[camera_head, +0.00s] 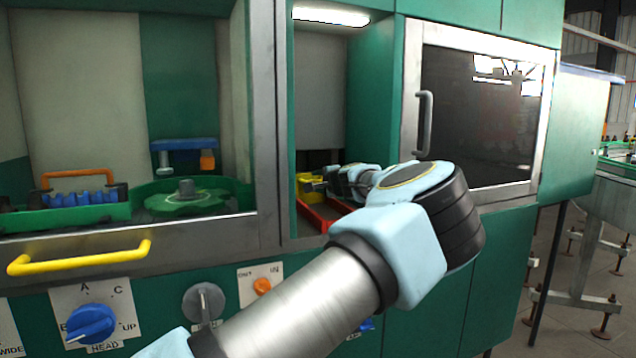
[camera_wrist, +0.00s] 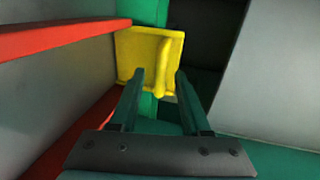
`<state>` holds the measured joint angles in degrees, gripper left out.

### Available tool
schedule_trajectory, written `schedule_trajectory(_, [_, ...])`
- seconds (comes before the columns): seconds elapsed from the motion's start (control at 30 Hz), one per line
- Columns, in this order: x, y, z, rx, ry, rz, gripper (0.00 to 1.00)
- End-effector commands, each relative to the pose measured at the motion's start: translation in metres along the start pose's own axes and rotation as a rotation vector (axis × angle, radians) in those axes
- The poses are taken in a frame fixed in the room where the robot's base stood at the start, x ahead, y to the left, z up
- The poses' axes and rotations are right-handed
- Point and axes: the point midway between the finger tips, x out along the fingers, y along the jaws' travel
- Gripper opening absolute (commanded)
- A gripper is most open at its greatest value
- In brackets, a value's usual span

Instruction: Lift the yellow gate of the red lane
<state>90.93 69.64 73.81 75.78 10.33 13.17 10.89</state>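The yellow gate (camera_wrist: 135,50) stands at the far end of the red lane in the wrist view, with a raised yellow handle bar (camera_wrist: 172,55) on its face. The red lane (camera_wrist: 62,38) shows as red rails on the left. My gripper (camera_wrist: 160,74) is open, its two dark fingers apart. The lower end of the handle appears between the fingertips; I cannot tell whether they touch it. In the head view the gate (camera_head: 308,182) and lane (camera_head: 312,217) sit inside the middle bay. My gripper (camera_head: 322,185) is beside the gate there, partly hidden by my wrist.
The bay's green wall (camera_head: 370,90) stands close on the right. A window door with a grey handle (camera_head: 424,122) is right of the bay. A yellow bar handle (camera_head: 80,258), a blue knob (camera_head: 91,322) and a grey knob (camera_head: 204,302) are on the panel to the left.

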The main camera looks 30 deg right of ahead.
Motion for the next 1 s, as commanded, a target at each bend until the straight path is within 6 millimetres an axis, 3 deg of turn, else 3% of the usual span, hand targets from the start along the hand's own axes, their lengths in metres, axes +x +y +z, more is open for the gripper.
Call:
schedule_trajectory(0.07, [-0.0002, -0.0001, 0.0, 0.0, 0.0, 0.0, 0.38])
schedule_trajectory(0.4, [-0.0003, -0.0001, 0.0, 0.0, 0.0, 0.0, 0.0])
schedule_trajectory(1.0, [-0.0004, 0.0003, 0.0, 0.0, 0.0, 0.001, 0.0])
